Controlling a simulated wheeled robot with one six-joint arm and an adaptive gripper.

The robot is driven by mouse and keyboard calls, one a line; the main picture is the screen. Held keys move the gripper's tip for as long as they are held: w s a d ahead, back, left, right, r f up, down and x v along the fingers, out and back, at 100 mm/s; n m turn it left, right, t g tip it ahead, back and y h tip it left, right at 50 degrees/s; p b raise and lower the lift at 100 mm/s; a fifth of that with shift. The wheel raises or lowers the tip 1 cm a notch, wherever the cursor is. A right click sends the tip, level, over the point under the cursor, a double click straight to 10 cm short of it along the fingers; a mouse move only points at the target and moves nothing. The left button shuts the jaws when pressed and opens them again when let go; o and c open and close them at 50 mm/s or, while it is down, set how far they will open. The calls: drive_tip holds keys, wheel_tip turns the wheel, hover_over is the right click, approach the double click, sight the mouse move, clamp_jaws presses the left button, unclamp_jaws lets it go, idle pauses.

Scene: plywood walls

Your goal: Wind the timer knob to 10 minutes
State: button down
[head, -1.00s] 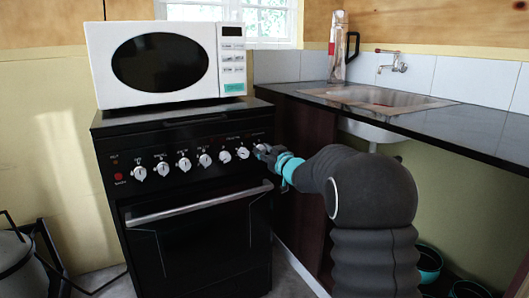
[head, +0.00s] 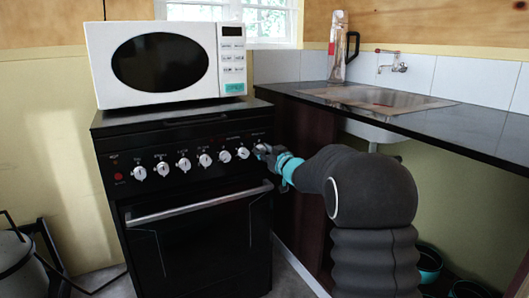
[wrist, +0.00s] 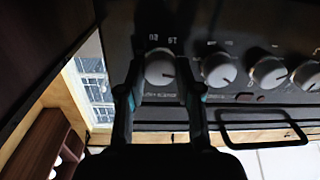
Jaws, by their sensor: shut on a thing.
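The black stove's front panel (head: 140,185) carries a row of white knobs. The rightmost knob (wrist: 160,68) sits between my gripper's fingers in the wrist view, with printed marks around it. It is mostly hidden by my gripper in the head view, where only a bit of white (head: 260,149) shows. My gripper (wrist: 160,95) is shut on this knob, one finger on each side. In the head view my gripper (head: 265,153) reaches the right end of the panel. The printed numbers are too small and dark to read surely.
Several other white knobs (wrist: 219,70) sit close beside it on the panel. A white microwave (head: 100,70) stands on the stove. The oven handle (head: 200,205) runs below the knobs. A dark counter with a sink (head: 420,101) is at the right.

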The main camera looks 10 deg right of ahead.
drive_tip(key=c, duration=0.8)
unclamp_jaws()
drive_tip(key=shift+s, duration=0.1)
drive_tip(key=v, duration=1.1)
drive_tip(key=shift+s+d, duration=0.2)
drive_tip(key=shift+s, duration=0.15)
